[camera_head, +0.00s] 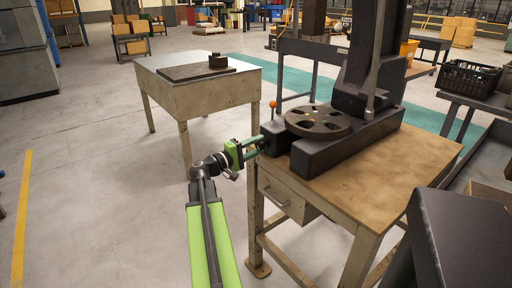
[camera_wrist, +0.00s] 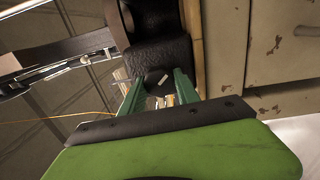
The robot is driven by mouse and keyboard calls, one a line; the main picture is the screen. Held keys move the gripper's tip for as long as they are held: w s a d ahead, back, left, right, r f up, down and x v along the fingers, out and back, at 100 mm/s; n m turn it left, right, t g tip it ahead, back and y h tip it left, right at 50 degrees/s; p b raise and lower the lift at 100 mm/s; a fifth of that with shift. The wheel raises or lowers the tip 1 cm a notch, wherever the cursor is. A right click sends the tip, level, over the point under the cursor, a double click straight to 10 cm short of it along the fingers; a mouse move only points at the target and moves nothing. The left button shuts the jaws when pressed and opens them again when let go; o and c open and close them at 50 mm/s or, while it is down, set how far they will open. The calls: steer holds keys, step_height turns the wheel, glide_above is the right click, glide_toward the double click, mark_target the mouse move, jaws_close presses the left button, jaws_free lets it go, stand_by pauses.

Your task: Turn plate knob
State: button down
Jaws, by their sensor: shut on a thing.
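The arbor press (camera_head: 345,145) is dark and stands on a wooden-topped bench. Its round slotted plate (camera_head: 317,121) lies flat on the press base. My gripper (camera_head: 262,142) reaches in from the left to the near left end of that base. In the wrist view, the green fingers of my gripper (camera_wrist: 156,92) stand on both sides of a small dark knob (camera_wrist: 152,79) at the end of the black base and are shut on it. A small pale mark shows at the knob. In the head view the fingers mostly hide the knob.
An orange-tipped lever (camera_head: 272,104) rises just behind my gripper. The bench (camera_head: 365,185) has a drawer (camera_head: 287,196) below the press. A second table (camera_head: 195,88) with a dark slab stands at the left. The floor at the left is clear.

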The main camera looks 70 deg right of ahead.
steer(key=shift+r+n, duration=0.1)
steer(key=shift+n, duration=0.4)
stand_by(0.3)
steer(key=c, duration=0.9)
jaws_free()
steer(key=shift+c, duration=0.2)
steer(key=shift+w+a, duration=0.15)
steer(key=shift+a, duration=0.15)
steer(key=b+v, duration=0.1)
steer(key=v, duration=1.5)
steer(key=shift+a+b, duration=0.3)
steer(key=shift+a, duration=0.05)
steer(key=shift+w, duration=0.1)
